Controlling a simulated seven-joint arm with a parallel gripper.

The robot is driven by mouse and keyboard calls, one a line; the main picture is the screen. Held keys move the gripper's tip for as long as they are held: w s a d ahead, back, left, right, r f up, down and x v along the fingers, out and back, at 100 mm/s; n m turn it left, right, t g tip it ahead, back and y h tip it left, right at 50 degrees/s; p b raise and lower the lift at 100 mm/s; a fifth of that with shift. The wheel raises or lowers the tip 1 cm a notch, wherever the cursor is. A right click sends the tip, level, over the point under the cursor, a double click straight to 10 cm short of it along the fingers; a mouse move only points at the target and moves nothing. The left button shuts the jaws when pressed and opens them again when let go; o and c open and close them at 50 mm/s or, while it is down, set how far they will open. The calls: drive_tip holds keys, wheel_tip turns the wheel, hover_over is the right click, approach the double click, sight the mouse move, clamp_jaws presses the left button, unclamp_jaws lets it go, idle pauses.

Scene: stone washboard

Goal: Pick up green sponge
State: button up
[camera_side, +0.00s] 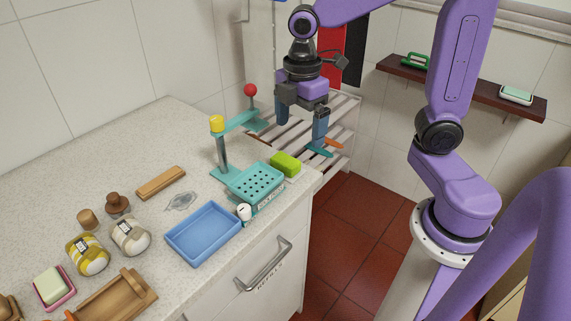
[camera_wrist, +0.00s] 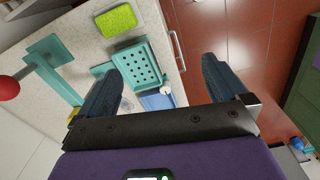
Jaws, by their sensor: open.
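The green sponge (camera_side: 285,164) is a bright green block lying on the speckled counter, just behind the teal perforated tray. It also shows in the wrist view (camera_wrist: 116,20), at the upper left, above the fingertips and apart from them. My gripper (camera_side: 300,120) is open and empty, with its fingers pointing down. In the side view it appears above and slightly right of the sponge, over the slatted shelf area. In the wrist view my gripper (camera_wrist: 162,85) has its two dark fingers spread wide, with the tray and counter edge between them.
A teal perforated tray (camera_side: 255,185) sits beside the sponge. A teal stand (camera_side: 223,155) with a yellow top and a red-knobbed arm (camera_side: 251,90) rises close by. A blue tray (camera_side: 203,233) and a small white figure (camera_side: 244,212) are nearer. A slatted rack (camera_side: 340,120) stands behind.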

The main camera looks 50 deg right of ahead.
drive_tip(key=n, duration=0.2)
hover_over(286, 159)
drive_tip(key=a, duration=0.1)
drive_tip(key=f, duration=1.6)
drive_tip(key=shift+d+f, duration=0.35)
drive_tip(key=shift+d, duration=0.05)
drive_tip(key=shift+c, duration=0.3)
drive_tip(key=c, duration=0.8)
